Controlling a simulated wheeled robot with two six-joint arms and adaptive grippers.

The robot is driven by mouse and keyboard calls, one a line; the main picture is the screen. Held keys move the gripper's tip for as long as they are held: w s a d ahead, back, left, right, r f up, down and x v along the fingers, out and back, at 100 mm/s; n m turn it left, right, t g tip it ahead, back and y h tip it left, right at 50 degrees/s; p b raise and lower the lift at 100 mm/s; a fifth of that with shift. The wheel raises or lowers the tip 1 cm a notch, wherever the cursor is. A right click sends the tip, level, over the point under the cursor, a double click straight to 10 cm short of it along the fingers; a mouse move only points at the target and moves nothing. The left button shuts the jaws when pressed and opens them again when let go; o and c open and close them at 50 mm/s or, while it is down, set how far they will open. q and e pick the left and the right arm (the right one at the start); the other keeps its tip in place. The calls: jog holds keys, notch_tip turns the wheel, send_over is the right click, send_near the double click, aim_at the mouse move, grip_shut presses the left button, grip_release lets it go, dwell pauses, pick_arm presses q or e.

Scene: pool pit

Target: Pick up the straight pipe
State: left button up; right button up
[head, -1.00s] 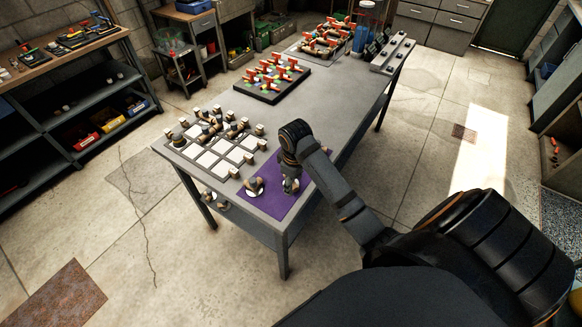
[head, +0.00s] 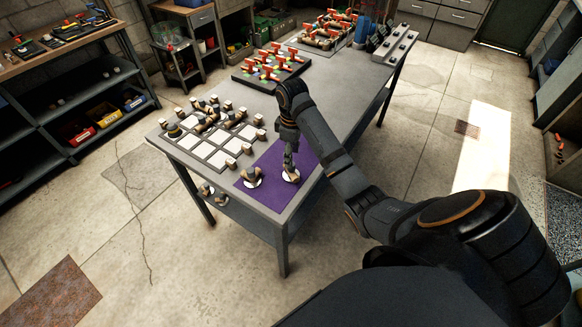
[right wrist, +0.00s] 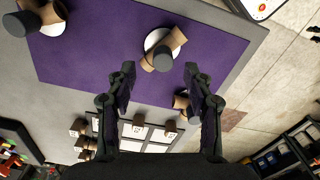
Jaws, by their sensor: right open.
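My right gripper (head: 290,152) points down over the purple mat (head: 276,198), at the near end of the workbench. In the right wrist view its fingers (right wrist: 159,75) are apart with nothing between the tips. I cannot tell which is the straight pipe. My left gripper is out of view.
A grid tray of white squares (head: 203,150) with several fittings is left of the mat. A dark rack of red-handled valves (head: 268,68) stands further back. The bench's near edge is close by.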

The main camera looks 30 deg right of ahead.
jog(key=f+b, duration=0.1)
jog(key=f, duration=0.1)
jog(key=f+b, duration=0.2)
jog(key=f, duration=0.1)
jog(key=shift+a+b, duration=0.2)
jog(key=shift+b, duration=0.1)
jog(key=shift+s+r, duration=0.1)
jog(key=c, duration=0.4)
grip_shut()
